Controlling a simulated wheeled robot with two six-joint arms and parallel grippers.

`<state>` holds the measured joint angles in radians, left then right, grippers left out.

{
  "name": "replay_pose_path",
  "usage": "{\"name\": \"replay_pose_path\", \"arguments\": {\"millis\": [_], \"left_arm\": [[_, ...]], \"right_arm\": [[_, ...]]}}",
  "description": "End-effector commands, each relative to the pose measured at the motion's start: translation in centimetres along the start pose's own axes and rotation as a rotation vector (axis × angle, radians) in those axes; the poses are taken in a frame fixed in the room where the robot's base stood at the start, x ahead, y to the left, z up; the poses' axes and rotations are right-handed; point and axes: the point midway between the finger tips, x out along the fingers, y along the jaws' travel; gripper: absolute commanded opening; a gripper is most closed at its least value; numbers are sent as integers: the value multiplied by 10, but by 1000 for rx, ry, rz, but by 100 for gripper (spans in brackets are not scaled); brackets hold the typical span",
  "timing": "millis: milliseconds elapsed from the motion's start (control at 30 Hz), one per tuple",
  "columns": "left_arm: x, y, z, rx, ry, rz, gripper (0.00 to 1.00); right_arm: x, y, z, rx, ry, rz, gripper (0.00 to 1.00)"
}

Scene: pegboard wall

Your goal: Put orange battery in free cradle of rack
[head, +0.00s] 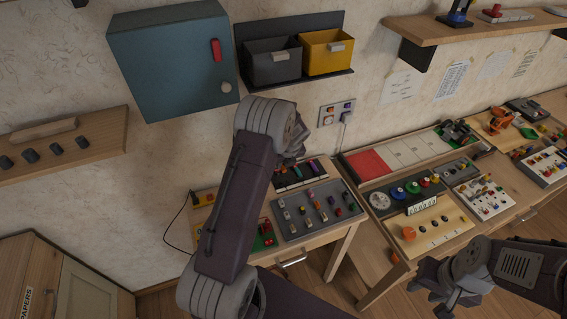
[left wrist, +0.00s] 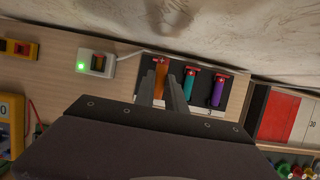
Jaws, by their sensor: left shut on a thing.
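The black rack (left wrist: 207,110) lies at the back of the bench against the wall; it also shows in the head view (head: 288,184), partly behind my left arm. The orange battery (left wrist: 161,78), with a red end, is at the rack's left side between the fingers of my left gripper (left wrist: 168,90), which is shut on it. I cannot tell whether the battery is seated or just above the rack. A teal battery (left wrist: 189,83) and a purple battery (left wrist: 218,90) lie in cradles to its right. My right gripper (head: 447,288) is far from the rack at lower right; its jaw state is unclear.
A small box with a green light (left wrist: 97,63) stands left of the rack. A grey panel with several small parts (head: 318,208) lies in front of it. A blue wall cabinet (head: 170,65) and grey and yellow bins (head: 327,52) hang above.

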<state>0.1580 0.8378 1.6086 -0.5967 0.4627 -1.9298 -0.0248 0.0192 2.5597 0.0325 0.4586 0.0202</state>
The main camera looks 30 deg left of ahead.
Motion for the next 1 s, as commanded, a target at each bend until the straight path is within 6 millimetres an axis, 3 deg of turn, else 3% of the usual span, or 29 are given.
{"name": "replay_pose_path", "arguments": {"millis": [400,1000], "left_arm": [[45,0,-19,-1,0,0,0],[44,0,-19,-1,0,0,0]], "right_arm": [[54,1,6,0,0,0,36],[52,1,6,0,0,0,36]]}}
